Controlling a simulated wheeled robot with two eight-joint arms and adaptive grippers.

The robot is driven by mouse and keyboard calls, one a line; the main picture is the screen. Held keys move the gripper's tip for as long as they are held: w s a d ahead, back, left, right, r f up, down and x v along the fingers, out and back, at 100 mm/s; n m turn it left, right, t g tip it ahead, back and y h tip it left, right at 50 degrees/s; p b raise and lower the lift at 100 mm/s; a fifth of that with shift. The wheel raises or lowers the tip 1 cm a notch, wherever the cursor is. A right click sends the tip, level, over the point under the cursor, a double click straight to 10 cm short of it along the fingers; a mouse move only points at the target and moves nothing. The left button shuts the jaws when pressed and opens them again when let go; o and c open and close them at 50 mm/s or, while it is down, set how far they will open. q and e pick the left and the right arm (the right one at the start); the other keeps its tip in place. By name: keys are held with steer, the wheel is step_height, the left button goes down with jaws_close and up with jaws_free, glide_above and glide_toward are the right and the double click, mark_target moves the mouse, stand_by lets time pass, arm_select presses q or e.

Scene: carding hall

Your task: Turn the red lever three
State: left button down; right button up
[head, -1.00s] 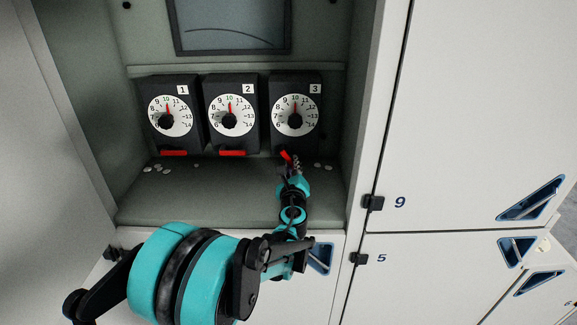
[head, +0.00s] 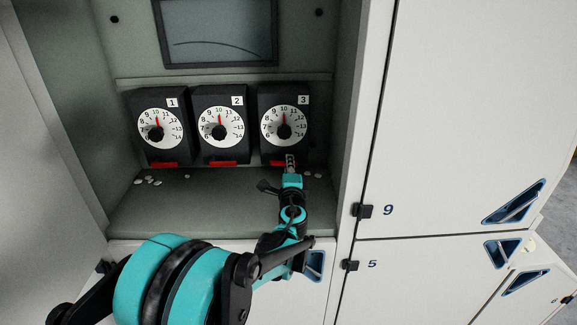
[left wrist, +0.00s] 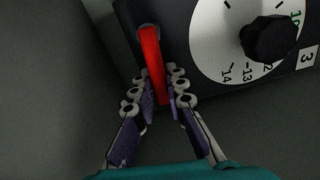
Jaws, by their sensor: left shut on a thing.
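Red lever three (head: 278,163) is under the black dial box marked 3 (head: 265,103), the rightmost of three. My left gripper (head: 290,160) reaches up to it from below and partly hides it. In the left wrist view the red lever (left wrist: 152,65) runs from its round pivot down between the fingers of my left gripper (left wrist: 162,92), which is shut on its free end. The white dial (head: 284,125) of box 3 has its red pointer upward near 10. My right gripper is not in view.
Boxes 1 (head: 157,97) and 2 (head: 220,95) stand to the left, with red levers (head: 163,164) and (head: 222,162) below them. Small pale bits (head: 150,181) lie on the recess floor. The recess's right wall (head: 346,110) is close to my left gripper.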

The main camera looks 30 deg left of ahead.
arm_select(q)
steer(key=shift+r+n, duration=0.2)
steer(key=shift+n, duration=0.3)
steer(key=c, duration=1.5)
jaws_free()
steer(key=shift+c, duration=0.2)
steer(key=v, duration=1.2)
steer(key=shift+s, duration=0.1)
